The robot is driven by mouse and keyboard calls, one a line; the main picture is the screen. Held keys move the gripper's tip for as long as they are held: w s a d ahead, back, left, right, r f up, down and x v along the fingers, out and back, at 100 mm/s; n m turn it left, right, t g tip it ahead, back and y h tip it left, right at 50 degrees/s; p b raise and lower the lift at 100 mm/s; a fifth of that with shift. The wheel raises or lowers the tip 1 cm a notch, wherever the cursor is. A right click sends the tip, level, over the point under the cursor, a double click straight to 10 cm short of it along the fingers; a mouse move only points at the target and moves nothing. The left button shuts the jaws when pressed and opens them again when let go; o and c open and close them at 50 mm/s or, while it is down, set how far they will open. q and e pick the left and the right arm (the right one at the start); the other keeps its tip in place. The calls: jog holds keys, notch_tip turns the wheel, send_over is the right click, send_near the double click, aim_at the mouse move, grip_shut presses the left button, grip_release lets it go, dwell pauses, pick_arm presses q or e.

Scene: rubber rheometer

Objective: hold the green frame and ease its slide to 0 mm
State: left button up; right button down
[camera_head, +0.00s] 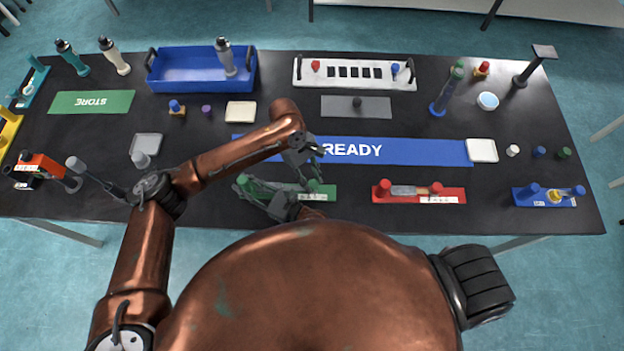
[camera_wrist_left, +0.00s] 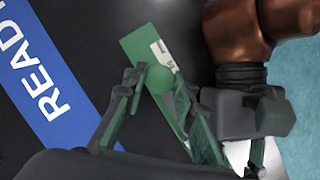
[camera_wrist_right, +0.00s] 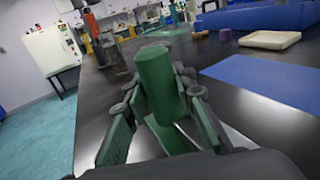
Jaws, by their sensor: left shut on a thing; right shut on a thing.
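The green frame (camera_head: 328,193) lies on the near side of the black table, with a white scale label whose reading is too small to tell. My right gripper (camera_head: 247,188) is shut on its upright green post at the left end; the post (camera_wrist_right: 155,75) stands between the fingers in the right wrist view. My left gripper (camera_head: 307,174) reaches down over the frame's right part and is shut on the round green slide knob (camera_wrist_left: 160,80), which shows between its fingers (camera_wrist_left: 157,88) in the left wrist view. The middle of the frame is mostly hidden by my grippers.
A red frame (camera_head: 450,195) lies to the right, and a blue frame (camera_head: 520,197) further right. The blue READY strip (camera_head: 430,152) runs just behind. An orange-red device (camera_head: 40,165) stands at far left. Bare table lies between the green and red frames.

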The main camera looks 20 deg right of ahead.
pick_arm(q)
grip_shut()
jog(key=a, duration=0.1)
jog(key=w+a, duration=0.1)
jog(key=a, duration=0.2)
jog(key=shift+w+a, duration=0.15)
jog(key=shift+w, duration=0.1)
pick_arm(e)
jog(key=shift+d, duration=0.1)
pick_arm(q)
jog(key=o, duration=0.7)
grip_release()
jog(key=o, duration=0.4)
jog(key=v, duration=0.8)
